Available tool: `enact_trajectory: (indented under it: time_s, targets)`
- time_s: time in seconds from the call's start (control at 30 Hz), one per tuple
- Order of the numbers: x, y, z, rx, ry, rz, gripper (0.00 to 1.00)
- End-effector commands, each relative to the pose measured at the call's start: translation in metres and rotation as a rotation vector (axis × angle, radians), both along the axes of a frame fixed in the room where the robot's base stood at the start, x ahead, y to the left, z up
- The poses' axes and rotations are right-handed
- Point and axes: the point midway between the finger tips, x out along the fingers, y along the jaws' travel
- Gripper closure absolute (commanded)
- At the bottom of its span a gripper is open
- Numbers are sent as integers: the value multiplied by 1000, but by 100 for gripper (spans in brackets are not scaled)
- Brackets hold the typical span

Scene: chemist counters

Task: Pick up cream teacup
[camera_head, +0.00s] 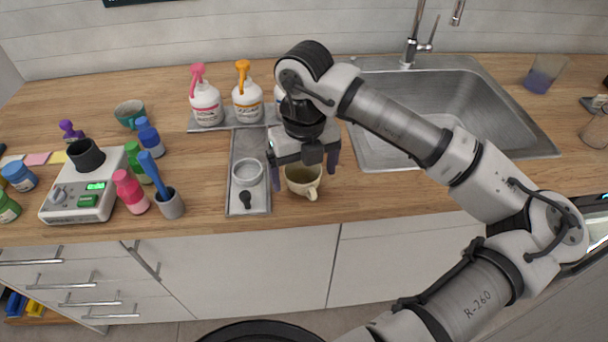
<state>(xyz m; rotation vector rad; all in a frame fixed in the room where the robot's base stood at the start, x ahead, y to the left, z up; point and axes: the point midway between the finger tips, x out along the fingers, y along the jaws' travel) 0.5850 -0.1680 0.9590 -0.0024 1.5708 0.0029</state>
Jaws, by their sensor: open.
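The cream teacup (303,182) stands upright on the wooden counter, just right of a narrow metal tray. Its handle points toward the front edge of the counter. My gripper (304,180) is open and points down over the cup. One finger shows to the left of the cup and the other to the right. The gripper body hides the cup's back rim. I cannot tell whether the fingers touch the cup.
The narrow tray (238,206) holds a metal portafilter-like tool (247,174). Pump bottles (206,103) stand behind it. A steel sink (390,155) lies to the right. A scale (82,199), colored bottles and a teal cup (129,112) stand left. Bare counter lies right of the cup.

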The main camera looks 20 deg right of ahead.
Motion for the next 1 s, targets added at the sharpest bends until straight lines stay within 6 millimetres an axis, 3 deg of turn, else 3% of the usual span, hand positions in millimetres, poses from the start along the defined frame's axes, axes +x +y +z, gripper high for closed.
enact_trajectory:
  time_s: [0.33,0.73,1.0]
  targets:
    - [0,1,-10,0,-1,1,9]
    - [0,0,-9,0,-1,1,61]
    - [0,0,-9,0,-1,1,62]
